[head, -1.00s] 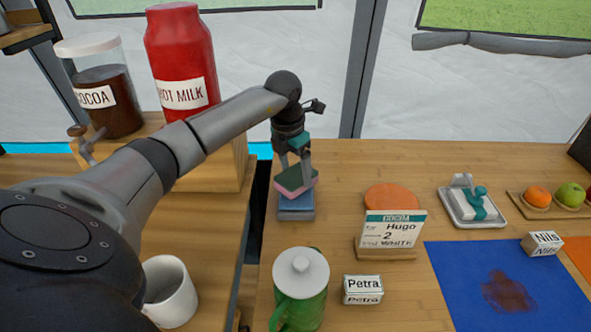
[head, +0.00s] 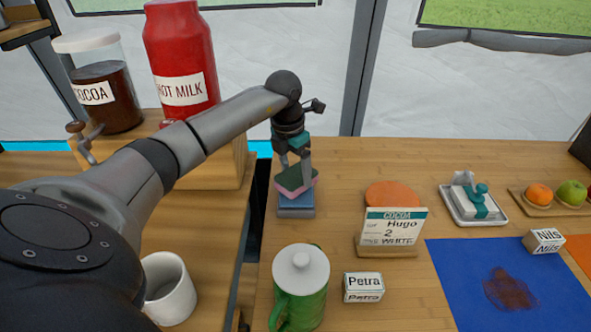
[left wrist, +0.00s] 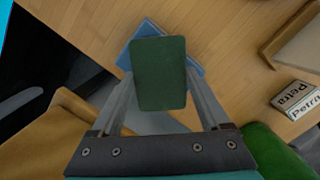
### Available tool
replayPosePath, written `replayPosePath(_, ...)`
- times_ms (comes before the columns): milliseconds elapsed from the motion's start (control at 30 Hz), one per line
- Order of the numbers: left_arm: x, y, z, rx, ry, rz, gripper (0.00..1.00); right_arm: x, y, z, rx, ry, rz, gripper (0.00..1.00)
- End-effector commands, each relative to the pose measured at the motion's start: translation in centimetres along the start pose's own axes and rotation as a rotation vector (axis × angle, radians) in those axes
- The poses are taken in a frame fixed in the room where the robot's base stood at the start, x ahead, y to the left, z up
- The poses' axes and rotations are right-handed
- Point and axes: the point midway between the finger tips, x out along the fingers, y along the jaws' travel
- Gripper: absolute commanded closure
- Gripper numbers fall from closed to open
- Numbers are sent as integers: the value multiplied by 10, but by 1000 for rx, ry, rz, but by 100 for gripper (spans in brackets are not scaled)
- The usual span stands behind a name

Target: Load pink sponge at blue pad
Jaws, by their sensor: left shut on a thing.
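The pink sponge (head: 300,190) has a dark green top layer, which faces the left wrist view (left wrist: 160,73). My left gripper (head: 294,167) is shut on it, with a finger on each side. The sponge is over a small blue pad (head: 296,201) on a grey base, near the table's left edge. The pad's blue corners show behind the sponge in the left wrist view (left wrist: 143,30). I cannot tell whether sponge and pad touch. A larger flat blue mat (head: 455,275) with a brown stain lies at the right. My right gripper is not in view.
A green pot (head: 301,295) with a white lid stands in front of the pad. A Petra block (head: 363,287), an order card (head: 392,228) and a butter dish (head: 473,204) are to the right. A gap (head: 251,225) separates this table from the left counter.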

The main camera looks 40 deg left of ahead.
Motion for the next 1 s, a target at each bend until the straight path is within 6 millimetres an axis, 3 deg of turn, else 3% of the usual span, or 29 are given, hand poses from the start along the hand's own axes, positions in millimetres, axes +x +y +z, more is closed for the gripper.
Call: replayPosePath(1000, 12, 0, -2, -1, 1, 0, 65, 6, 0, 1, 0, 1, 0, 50)
